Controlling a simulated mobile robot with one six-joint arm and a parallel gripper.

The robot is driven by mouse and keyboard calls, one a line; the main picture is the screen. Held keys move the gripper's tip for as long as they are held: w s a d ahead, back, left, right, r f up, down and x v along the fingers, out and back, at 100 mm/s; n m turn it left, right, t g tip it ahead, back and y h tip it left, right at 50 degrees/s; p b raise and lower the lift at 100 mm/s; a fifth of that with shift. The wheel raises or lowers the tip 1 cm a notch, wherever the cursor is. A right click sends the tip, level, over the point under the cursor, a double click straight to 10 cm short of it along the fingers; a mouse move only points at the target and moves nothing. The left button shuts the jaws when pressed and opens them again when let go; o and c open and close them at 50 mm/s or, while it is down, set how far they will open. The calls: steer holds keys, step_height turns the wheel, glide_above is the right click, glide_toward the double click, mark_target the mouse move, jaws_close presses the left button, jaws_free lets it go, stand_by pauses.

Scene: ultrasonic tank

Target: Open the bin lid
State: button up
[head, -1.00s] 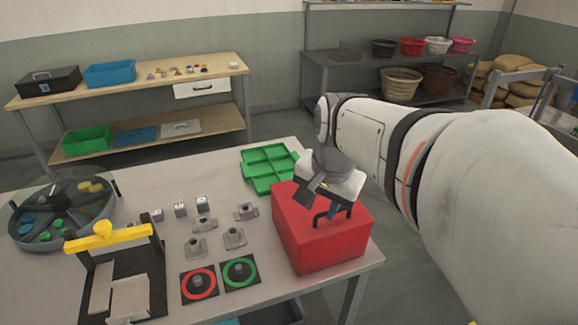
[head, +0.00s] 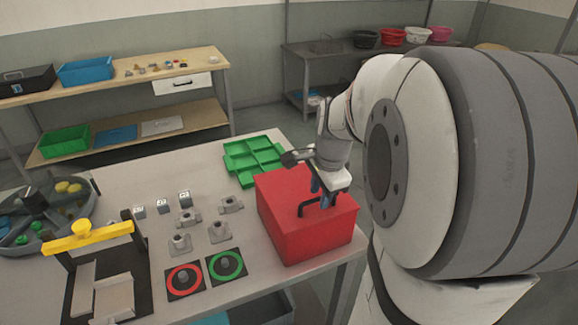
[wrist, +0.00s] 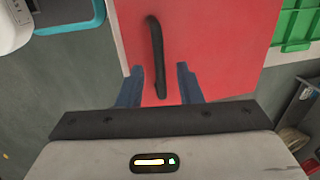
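The red bin (head: 290,234) stands at the right corner of the table in the head view. Its lid (head: 280,188) is shut and carries a black handle (head: 318,205). In the wrist view the red lid (wrist: 215,45) fills the middle, and the handle (wrist: 155,40) runs lengthwise. My gripper (head: 322,186) is over the lid by the handle. In the wrist view my gripper (wrist: 160,80) has its two blue fingers apart, with the near end of the handle between them and gaps on both sides. I cannot tell how far the fingertips reach down.
A green compartment tray (head: 253,160) lies behind the bin. Grey metal parts (head: 184,238) and red and green ringed pads (head: 227,264) lie to its left. A black stand with a yellow bar (head: 88,238) is further left. The floor right of the table is partly hidden by my arm.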

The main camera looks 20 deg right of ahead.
steer(key=shift+f, duration=0.1)
jaws_close()
stand_by(0.3)
steer(key=shift+a, duration=0.1)
